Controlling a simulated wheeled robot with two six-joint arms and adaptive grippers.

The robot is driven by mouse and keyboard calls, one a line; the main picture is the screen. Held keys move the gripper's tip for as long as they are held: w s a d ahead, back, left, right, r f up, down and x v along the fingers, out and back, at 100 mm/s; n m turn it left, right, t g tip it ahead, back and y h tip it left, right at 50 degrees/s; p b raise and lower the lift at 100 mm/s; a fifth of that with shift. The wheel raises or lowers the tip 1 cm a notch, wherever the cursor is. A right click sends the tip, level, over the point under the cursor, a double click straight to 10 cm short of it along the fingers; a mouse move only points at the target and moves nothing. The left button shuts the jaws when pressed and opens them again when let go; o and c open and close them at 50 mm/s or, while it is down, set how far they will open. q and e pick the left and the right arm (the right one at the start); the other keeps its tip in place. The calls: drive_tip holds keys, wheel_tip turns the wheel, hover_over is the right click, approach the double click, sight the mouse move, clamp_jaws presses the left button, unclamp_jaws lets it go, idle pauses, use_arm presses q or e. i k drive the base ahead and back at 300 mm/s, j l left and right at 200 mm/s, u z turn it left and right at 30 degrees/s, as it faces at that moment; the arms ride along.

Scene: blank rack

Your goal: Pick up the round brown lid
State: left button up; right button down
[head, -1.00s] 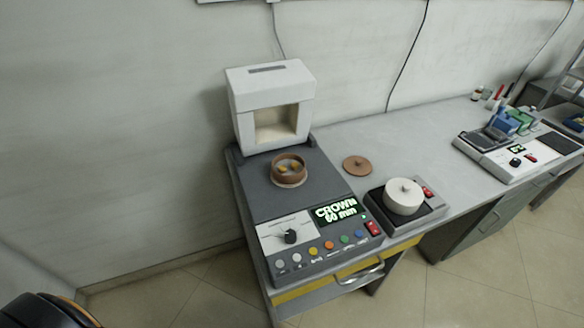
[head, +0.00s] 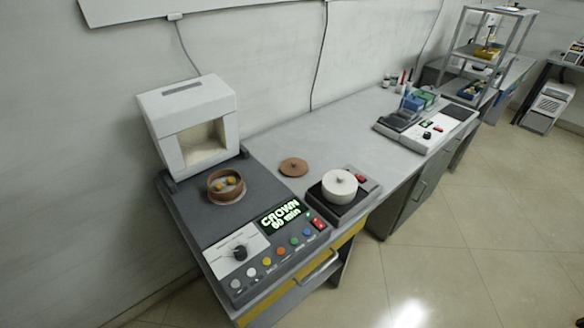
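The round brown lid (head: 293,167) lies flat on the grey bench top (head: 290,133), with a small knob at its centre. It is right of the dark machine and behind the small dark device that bears a white round pot. Neither of my grippers shows in the head view.
A white box-shaped chamber (head: 191,124) with an open front stands at the back of the dark control machine (head: 185,213). The white lidded pot (head: 339,186) stands close to the lid. A white instrument (head: 422,133) and a metal shelf rack (head: 483,60) are farther right. Open floor lies in front.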

sight(293, 167)
drive_tip(key=u, duration=1.7)
drive_tip(key=k+l, duration=0.35)
drive_tip(key=l, duration=0.2)
drive_tip(key=k+l, duration=0.4)
drive_tip(key=l, duration=0.15)
